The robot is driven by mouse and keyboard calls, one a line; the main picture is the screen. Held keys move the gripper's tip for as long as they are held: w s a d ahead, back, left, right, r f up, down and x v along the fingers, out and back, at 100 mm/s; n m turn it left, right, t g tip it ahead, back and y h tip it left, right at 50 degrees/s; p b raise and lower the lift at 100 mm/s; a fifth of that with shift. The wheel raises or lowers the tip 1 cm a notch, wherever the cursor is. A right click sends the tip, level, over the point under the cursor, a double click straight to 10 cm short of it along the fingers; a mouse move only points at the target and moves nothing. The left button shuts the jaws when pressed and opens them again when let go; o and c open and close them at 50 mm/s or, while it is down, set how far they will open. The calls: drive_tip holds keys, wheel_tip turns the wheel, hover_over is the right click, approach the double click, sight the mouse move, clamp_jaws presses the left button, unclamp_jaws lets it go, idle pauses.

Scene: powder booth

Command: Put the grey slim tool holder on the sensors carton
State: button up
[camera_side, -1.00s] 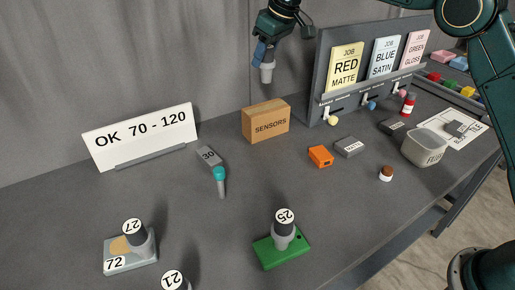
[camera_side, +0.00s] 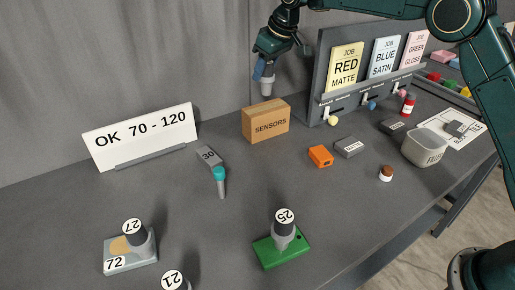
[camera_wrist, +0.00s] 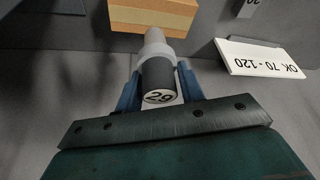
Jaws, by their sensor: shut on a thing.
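The grey slim tool holder, with a dark collar and a cap marked 29, is in my gripper; it shows in the wrist view (camera_wrist: 156,68) and the side view (camera_side: 267,86). My gripper (camera_side: 264,72) is shut on it, with a blue finger on each side in the wrist view (camera_wrist: 158,92). The narrow grey end points down. The holder hangs just above the carton in the side view. In the wrist view the carton (camera_wrist: 165,16) lies beyond the holder's tip; I cannot tell whether they touch.
A job board (camera_side: 365,70) stands close to the carton's right. An OK 70-120 sign (camera_side: 140,136) is to the left. An orange block (camera_side: 320,156) and a green base (camera_side: 281,247) with a holder marked 25 are nearer. The table between them is clear.

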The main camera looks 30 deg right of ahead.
sight(265, 82)
drive_tip(key=shift+f, duration=1.95)
drive_tip(key=o, duration=1.3)
drive_tip(key=shift+f, duration=0.2)
drive_tip(key=shift+c, duration=0.2)
drive_tip(key=shift+r, duration=0.15)
drive_tip(key=v, duration=1.2)
